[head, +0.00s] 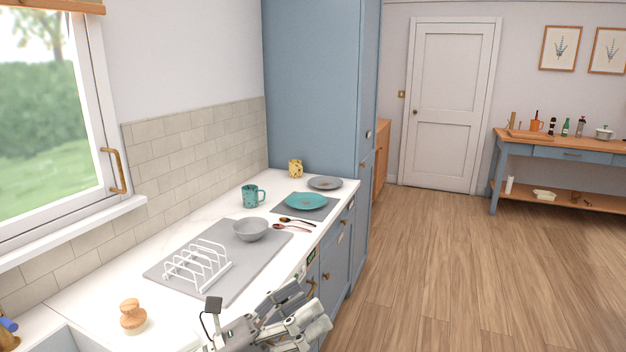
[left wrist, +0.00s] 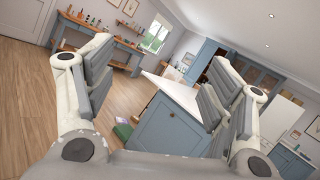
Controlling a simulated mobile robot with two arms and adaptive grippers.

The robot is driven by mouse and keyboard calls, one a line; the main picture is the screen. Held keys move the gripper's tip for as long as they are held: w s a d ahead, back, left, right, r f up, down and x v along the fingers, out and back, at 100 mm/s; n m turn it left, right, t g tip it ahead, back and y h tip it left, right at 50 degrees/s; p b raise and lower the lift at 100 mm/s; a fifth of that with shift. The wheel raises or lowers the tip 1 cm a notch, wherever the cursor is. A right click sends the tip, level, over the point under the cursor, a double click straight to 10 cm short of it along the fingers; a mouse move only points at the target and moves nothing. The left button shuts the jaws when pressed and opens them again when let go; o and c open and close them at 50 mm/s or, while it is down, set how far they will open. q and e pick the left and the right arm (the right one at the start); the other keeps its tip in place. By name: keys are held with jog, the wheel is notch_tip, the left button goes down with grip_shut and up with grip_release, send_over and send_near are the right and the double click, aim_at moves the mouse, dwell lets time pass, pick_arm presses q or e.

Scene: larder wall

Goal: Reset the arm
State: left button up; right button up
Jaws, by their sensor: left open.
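My left gripper (head: 300,310) is at the bottom of the head view, by the front edge of the white counter (head: 75,292). Its grey-padded fingers stand apart with nothing between them, as the left wrist view also shows (left wrist: 158,85). It holds nothing, and the wrist view looks out into the room, tilted. My right gripper is in neither view.
On the counter are a white rack (head: 198,266), grey bowl (head: 250,229), teal mug (head: 252,196), teal plate (head: 306,201), spoons (head: 291,227) and wooden-topped brush (head: 132,317). A tall blue cupboard (head: 312,85) closes the far end. Open floor (head: 440,270) lies right.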

pick_arm(q)
jog(key=w+a+f+n+t+y, duration=0.25)
jog(key=a+n+t+y, duration=0.35)
jog(key=n, duration=0.6)
jog(key=w+a+f+n+t+y, duration=0.1)
jog(key=a+f+n+t+y, duration=0.2)
jog(key=a+n+y, duration=0.65)
jog(key=s+a+f+n+g+y, duration=0.2)
jog(key=s+f+n+g, duration=0.1)
jog(key=f+n, duration=0.35)
jog(key=s+a+f+n+g+y, duration=0.1)
jog(key=s+f+n+g+y, duration=0.15)
jog(key=f+n, duration=0.4)
jog(key=s+f+n+g+h, duration=0.1)
jog(key=s+f+n+g, duration=0.5)
jog(key=s, duration=0.5)
jog(key=s+f+n+g, duration=0.2)
jog(key=s+f+g, duration=0.3)
jog(key=s+f, duration=0.4)
jog(key=s+f+g, duration=0.1)
jog(key=s+f, duration=0.2)
jog(key=f, duration=2.1)
jog(key=s+a+f+g, duration=0.1)
jog(key=s+a+f, duration=0.2)
jog(key=s+f, duration=1.4)
jog(key=shift+s+a+m, duration=0.15)
jog(key=shift+m, duration=0.3)
